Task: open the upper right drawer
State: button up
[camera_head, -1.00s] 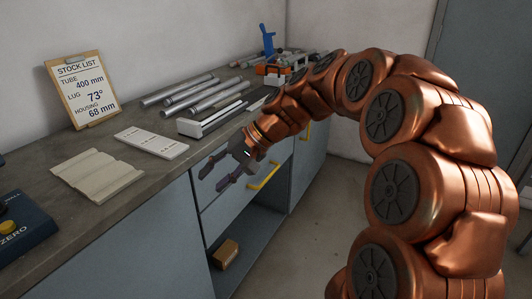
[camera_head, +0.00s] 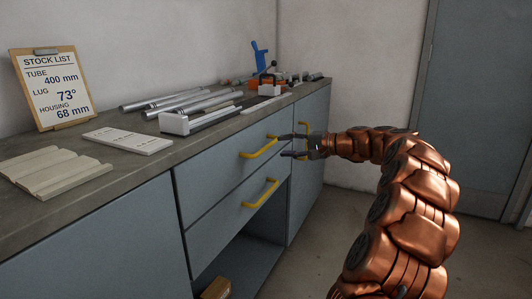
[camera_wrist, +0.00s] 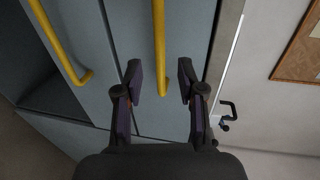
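The upper drawer (camera_head: 205,174) is a grey-blue front under the worktop and looks shut. Its yellow bar handle (camera_head: 258,151) also shows upright in the wrist view (camera_wrist: 159,35). My gripper (camera_head: 279,146) is at the right end of this handle, its fingers pointing left. In the wrist view my gripper (camera_wrist: 159,75) is open, with one dark finger on each side of the handle's line. A gap shows on both sides, so neither finger appears to touch it. How deep the bar sits between the fingers is hard to tell.
A lower drawer (camera_head: 212,221) with a yellow handle (camera_head: 262,195) is just below, over an open shelf with a cardboard box (camera_head: 217,289). The worktop (camera_head: 135,163) holds tubes, a white-ended fixture and a stock list clipboard (camera_head: 53,88). Floor to the right is clear.

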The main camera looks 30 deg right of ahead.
aim_at(269, 147)
jog(key=shift+b+x, duration=0.8)
jog(key=shift+x, duration=2.7)
jog(key=shift+s, duration=0.1)
grip_shut()
